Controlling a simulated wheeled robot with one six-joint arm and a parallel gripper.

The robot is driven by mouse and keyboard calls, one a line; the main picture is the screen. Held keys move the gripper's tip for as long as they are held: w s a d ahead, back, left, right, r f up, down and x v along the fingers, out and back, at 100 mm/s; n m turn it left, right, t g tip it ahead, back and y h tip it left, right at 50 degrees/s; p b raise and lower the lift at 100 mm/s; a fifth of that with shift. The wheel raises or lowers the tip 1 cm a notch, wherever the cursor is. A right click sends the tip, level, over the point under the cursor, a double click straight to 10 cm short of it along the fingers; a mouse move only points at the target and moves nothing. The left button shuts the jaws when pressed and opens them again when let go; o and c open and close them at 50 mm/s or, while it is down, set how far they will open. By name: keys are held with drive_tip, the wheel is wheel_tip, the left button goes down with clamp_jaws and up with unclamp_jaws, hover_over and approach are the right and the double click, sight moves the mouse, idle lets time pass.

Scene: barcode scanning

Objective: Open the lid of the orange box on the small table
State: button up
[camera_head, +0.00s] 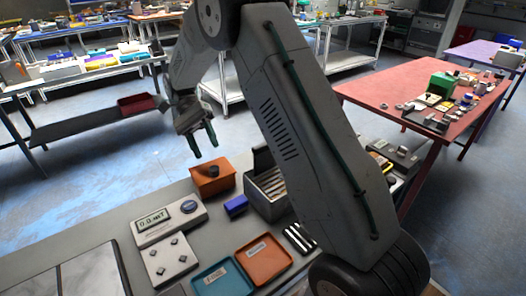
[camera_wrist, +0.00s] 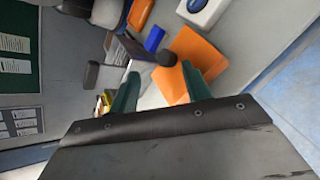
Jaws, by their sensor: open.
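The lid looks shut. My gripper (camera_head: 205,148) is open and empty, its green fingers pointing down above the box, with a small gap to the knob.
A blue block (camera_head: 236,206) and a grey box with an upright lid (camera_head: 265,193) stand right of the orange box. A scale with a display (camera_head: 168,220) is in front-left. Blue (camera_head: 222,281) and orange (camera_head: 263,259) trays lie nearer.

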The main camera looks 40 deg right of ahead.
sight(214, 168)
drive_tip(key=s+t, duration=0.2)
drive_tip(key=t, duration=0.2)
drive_tip(key=s+t, duration=0.1)
drive_tip(key=s+f+t, duration=0.1)
drive_tip(key=shift+a+h, duration=0.3)
drive_tip(key=t, duration=0.1)
drive_tip(key=s+f+t, duration=0.1)
drive_tip(key=shift+s+t, duration=0.15)
drive_tip(key=shift+t, duration=0.25)
drive_tip(key=shift+s+f+t, duration=0.4)
drive_tip(key=shift+f+t, duration=0.2)
drive_tip(key=shift+t, duration=0.5)
drive_tip(key=shift+r+t, duration=0.15)
drive_tip(key=shift+t, duration=0.15)
wheel_tip(214, 168, up, 8)
drive_tip(key=shift+f, duration=0.2)
drive_tip(key=s+d+r+n, duration=0.1)
drive_tip(key=s+r+n, duration=0.2)
drive_tip(key=s, duration=0.7)
drive_tip(key=s+d+r+n, duration=0.1)
drive_tip(key=s+r+n, duration=0.3)
drive_tip(key=s, duration=0.7)
drive_tip(key=shift+s+d+r+n+t, duration=0.2)
drive_tip(key=shift+s+d+n+t, duration=0.15)
drive_tip(key=shift+n, duration=0.25)
